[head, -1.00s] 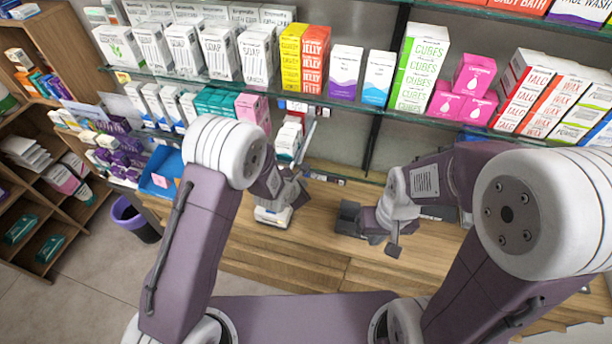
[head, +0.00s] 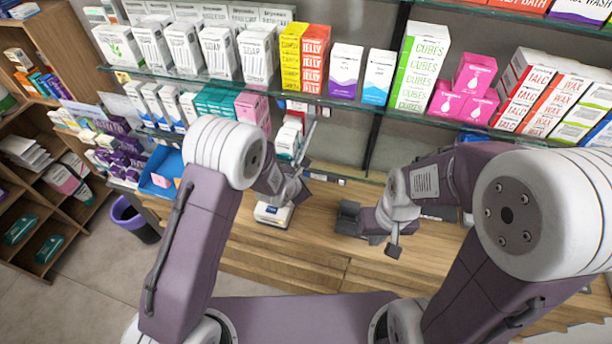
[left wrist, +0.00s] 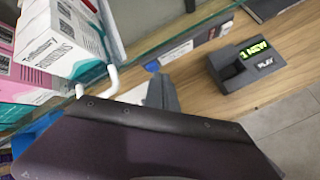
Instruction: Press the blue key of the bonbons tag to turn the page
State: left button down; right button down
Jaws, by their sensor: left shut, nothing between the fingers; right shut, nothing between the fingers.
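My left gripper (head: 300,188) is shut and empty, just in front of the lower shelf edge and above the wooden counter. Its grey fingers (left wrist: 162,92) show in the left wrist view, close below the shelf edge. My right gripper (head: 388,246) is shut and empty over the counter at the right.
A dark device (left wrist: 245,65) with a green "1 NEW" display and a PLAY key stands on the counter. A white device (head: 273,214) stands below my left gripper. Boxes (left wrist: 62,42) and white hooks (left wrist: 111,78) are close at the left.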

pick_arm(q)
jog(key=shift+w+d, duration=0.1)
jog(key=shift+w, duration=0.2)
dwell(0.4)
jog(key=shift+s, duration=0.15)
jog(key=shift+s+a, duration=0.25)
jog(key=shift+s, duration=0.45)
jog(key=shift+s, duration=0.1)
jog(key=s, duration=0.1)
jog(key=s+a, duration=0.1)
jog(key=s, duration=0.1)
jog(key=s+b, duration=0.1)
jog(key=shift+s+a, duration=0.3)
dwell(0.5)
